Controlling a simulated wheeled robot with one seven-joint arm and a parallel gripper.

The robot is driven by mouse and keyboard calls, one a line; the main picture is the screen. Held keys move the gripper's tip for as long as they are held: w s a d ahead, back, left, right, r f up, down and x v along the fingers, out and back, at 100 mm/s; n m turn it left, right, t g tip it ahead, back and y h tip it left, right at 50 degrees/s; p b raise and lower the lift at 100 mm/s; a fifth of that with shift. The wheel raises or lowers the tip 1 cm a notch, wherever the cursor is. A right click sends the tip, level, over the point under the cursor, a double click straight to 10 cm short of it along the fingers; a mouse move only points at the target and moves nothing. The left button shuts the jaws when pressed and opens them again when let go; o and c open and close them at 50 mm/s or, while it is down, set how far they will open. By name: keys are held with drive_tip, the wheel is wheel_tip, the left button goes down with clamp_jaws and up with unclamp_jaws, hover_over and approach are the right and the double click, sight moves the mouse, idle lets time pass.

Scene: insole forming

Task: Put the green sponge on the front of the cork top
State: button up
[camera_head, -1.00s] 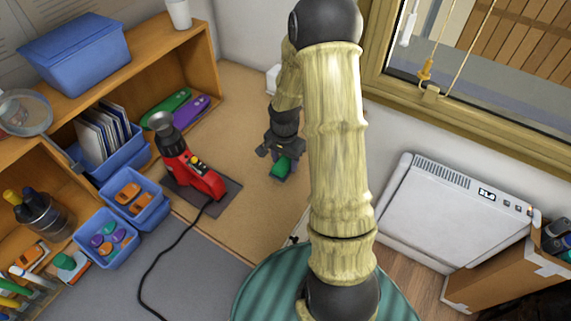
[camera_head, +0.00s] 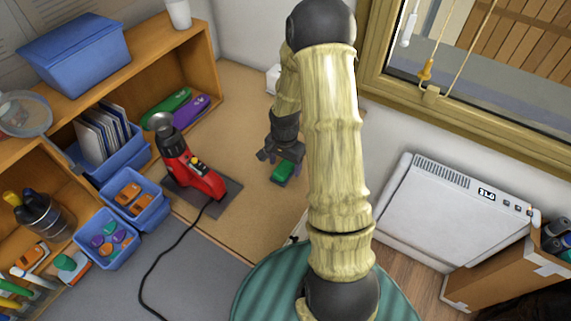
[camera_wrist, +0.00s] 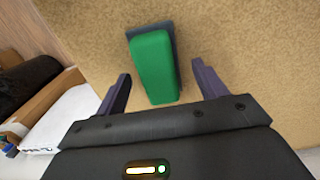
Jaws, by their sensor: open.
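The green sponge (camera_head: 283,173) lies on the tan cork top (camera_head: 250,100), to the right of the red tool in the head view. In the wrist view the green sponge (camera_wrist: 153,68) shows a dark grey layer along its far and right edges. My gripper (camera_head: 281,157) is open just above and behind the sponge in the head view. In the wrist view my gripper (camera_wrist: 161,76) has one finger on each side of the sponge's near end, with a gap on both sides. Nothing is held.
A red tool (camera_head: 195,172) stands on a dark plate to the left, its black cable trailing off. Green and purple insoles (camera_head: 190,108) lie by the shelf. Blue bins (camera_head: 107,240) stand at left. A white heater (camera_head: 455,215) is at right. Cork around the sponge is clear.

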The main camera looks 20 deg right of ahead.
sight(285, 165)
wheel_tip(285, 165, up, 11)
drive_tip(key=b, duration=0.1)
drive_tip(key=shift+r+b, duration=0.2)
drive_tip(key=shift+b, duration=0.15)
idle(0.4)
drive_tip(key=s+a+r+n+t, duration=0.2)
drive_tip(key=s+a+r+n, duration=0.2)
drive_tip(key=s+a+n, duration=0.5)
drive_tip(key=s+n, duration=0.2)
drive_tip(key=s, duration=0.1)
drive_tip(key=shift+s+a+t, duration=0.2)
drive_tip(key=shift+s+t, duration=0.1)
